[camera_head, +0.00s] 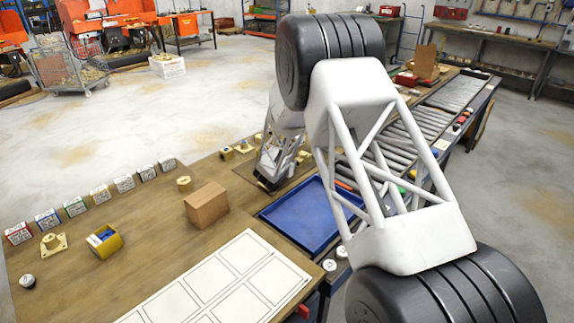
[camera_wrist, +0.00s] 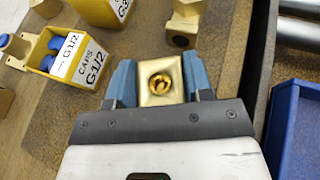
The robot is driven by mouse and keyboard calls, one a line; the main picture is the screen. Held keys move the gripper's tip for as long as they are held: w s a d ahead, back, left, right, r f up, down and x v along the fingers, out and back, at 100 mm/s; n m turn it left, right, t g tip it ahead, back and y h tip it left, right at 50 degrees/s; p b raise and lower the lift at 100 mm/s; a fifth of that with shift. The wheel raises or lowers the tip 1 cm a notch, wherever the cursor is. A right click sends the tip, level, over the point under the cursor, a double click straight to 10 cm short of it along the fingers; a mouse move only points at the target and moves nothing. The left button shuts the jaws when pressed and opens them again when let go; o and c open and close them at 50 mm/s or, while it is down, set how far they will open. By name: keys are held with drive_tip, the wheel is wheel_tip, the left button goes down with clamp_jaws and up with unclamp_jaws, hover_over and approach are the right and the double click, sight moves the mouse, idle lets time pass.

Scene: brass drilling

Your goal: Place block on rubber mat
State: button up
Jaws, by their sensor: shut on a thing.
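My gripper (camera_wrist: 160,84) is shut on a brass block (camera_wrist: 144,95), with one blue finger on each side of it. The block has a round threaded hole facing the wrist camera. In the head view my gripper (camera_head: 267,184) is low over the bench, just left of the blue tray; the block cannot be made out there. A thin brown sheet (camera_head: 245,171) lies under the gripper; I cannot tell if it is the rubber mat. I cannot tell if the block touches the surface below.
The blue tray (camera_head: 262,214) is close on the right. A cardboard box (camera_head: 207,205) stands left, above a white sheet with outlined rectangles (camera_head: 150,308). Yellow caps bins (camera_wrist: 93,72) and a brass fitting (camera_wrist: 183,32) lie beyond the gripper. Rollers (camera_head: 428,125) run along the right.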

drive_tip(key=o, duration=1.3)
drive_tip(key=shift+r, duration=0.1)
drive_tip(key=shift+v, duration=6.05)
drive_tip(key=shift+d+r, duration=0.15)
drive_tip(key=shift+r, duration=0.05)
